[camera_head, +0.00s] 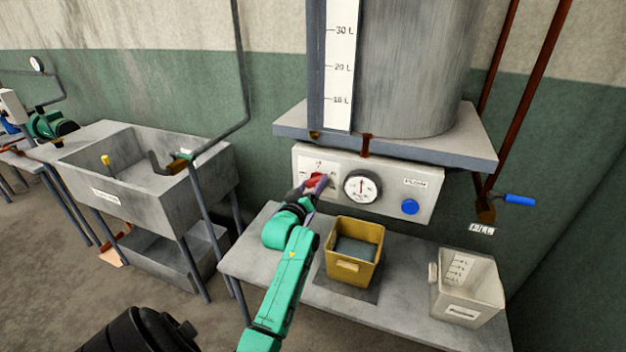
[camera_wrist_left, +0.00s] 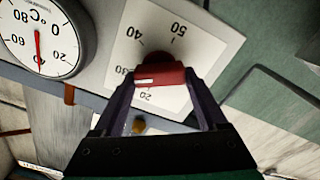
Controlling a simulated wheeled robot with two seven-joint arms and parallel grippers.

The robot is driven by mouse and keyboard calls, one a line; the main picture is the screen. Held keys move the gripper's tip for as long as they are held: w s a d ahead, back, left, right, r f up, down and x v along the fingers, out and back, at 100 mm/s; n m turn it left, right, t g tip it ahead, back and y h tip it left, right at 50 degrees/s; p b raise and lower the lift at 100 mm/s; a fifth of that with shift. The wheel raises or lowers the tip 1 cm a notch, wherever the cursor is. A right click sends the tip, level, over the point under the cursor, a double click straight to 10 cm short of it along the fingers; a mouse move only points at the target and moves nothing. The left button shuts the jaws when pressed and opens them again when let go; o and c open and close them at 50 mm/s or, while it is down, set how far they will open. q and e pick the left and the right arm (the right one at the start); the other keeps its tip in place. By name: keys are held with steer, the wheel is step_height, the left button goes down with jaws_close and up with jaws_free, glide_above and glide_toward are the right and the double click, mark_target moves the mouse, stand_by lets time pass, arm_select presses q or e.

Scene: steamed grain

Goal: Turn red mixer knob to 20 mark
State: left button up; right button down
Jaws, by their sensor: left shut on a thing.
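The red mixer knob (camera_head: 316,180) sits on a white scale plate at the left of the grey control panel (camera_head: 436,178). My left gripper (camera_head: 313,188) reaches up to it from below. In the left wrist view, its two fingers close on both sides of the red knob (camera_wrist_left: 160,75). That view is upside down; the plate (camera_wrist_left: 210,45) shows 20, 30, 40 and 50. A short white mark on the knob lies near the 20 and 30 side; I cannot tell its exact reading. My right gripper is not in view.
A round temperature gauge (camera_head: 362,187) sits close right of the knob, also in the left wrist view (camera_wrist_left: 38,38). A blue button (camera_head: 410,207) is farther right. A yellow bin (camera_head: 353,254) and a white measuring container (camera_head: 467,288) stand on the table below. A tank shelf (camera_head: 400,150) overhangs the panel.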

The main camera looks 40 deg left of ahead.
arm_select(q)
steer(key=n+p, duration=0.2)
steer(key=n, duration=0.4)
steer(key=shift+n+p, duration=0.3)
steer(key=n, duration=0.1)
steer(key=n+p, duration=0.1)
steer(key=n, duration=0.3)
steer(key=shift+f, duration=0.25)
steer(key=shift+n+p, duration=0.3)
steer(key=o, duration=1.3)
